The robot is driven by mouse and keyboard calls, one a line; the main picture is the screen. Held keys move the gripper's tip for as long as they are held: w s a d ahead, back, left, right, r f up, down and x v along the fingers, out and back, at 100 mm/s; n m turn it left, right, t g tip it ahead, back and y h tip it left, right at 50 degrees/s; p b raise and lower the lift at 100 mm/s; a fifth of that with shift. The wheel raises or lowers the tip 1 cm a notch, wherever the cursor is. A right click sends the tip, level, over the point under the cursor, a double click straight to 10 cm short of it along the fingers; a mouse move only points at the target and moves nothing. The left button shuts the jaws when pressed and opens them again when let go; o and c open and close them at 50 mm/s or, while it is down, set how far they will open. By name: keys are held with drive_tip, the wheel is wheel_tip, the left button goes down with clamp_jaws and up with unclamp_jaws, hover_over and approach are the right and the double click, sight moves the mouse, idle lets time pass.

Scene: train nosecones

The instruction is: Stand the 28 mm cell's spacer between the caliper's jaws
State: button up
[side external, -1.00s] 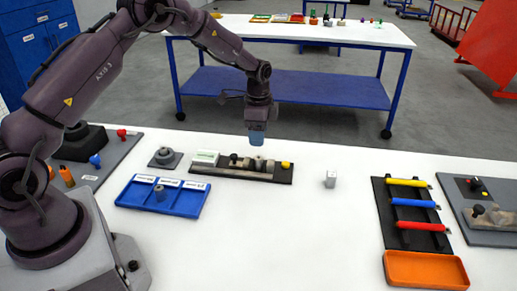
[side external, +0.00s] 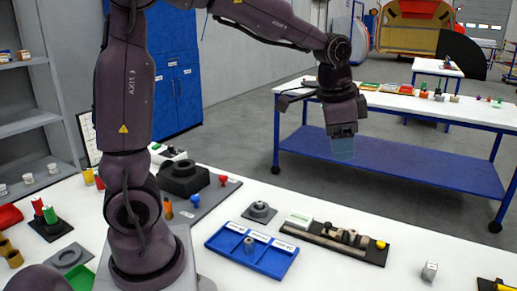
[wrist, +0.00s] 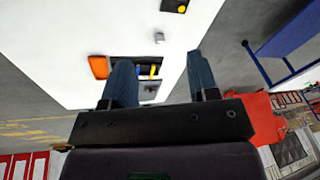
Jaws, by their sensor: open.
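A blue tray (side external: 262,271) with three labelled cells lies on the white table in the side view. A grey spacer (side external: 250,245) stands in its middle cell; the other cells look empty. The labels are too small to read. The caliper (side external: 338,241) lies right of the tray on a dark board, with a yellow knob at its right end. No spacer can be made out between its jaws at this size. My gripper (side external: 341,150) is high above the table, behind the caliper in the picture, apart from everything. In the wrist view, its blue fingers (wrist: 159,60) are spread and empty.
A grey cube (side external: 429,271) stands right of the caliper. A grey ringed fixture (side external: 259,211) sits behind the tray. The wrist view shows an orange bin (wrist: 98,67). A blue-framed bench (side external: 400,160) stands behind.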

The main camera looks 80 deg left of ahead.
drive_tip(key=s+d+r+n+t, duration=0.1)
drive_tip(key=s+d+n, duration=0.1)
drive_tip(key=s, duration=0.6)
drive_tip(key=s+d+r+n+t, duration=0.1)
drive_tip(key=s+d+n, duration=0.1)
drive_tip(key=s, duration=0.7)
drive_tip(key=shift+s+n+t+h, duration=0.2)
drive_tip(key=shift+n+t+h, duration=0.1)
drive_tip(key=shift+t, duration=0.1)
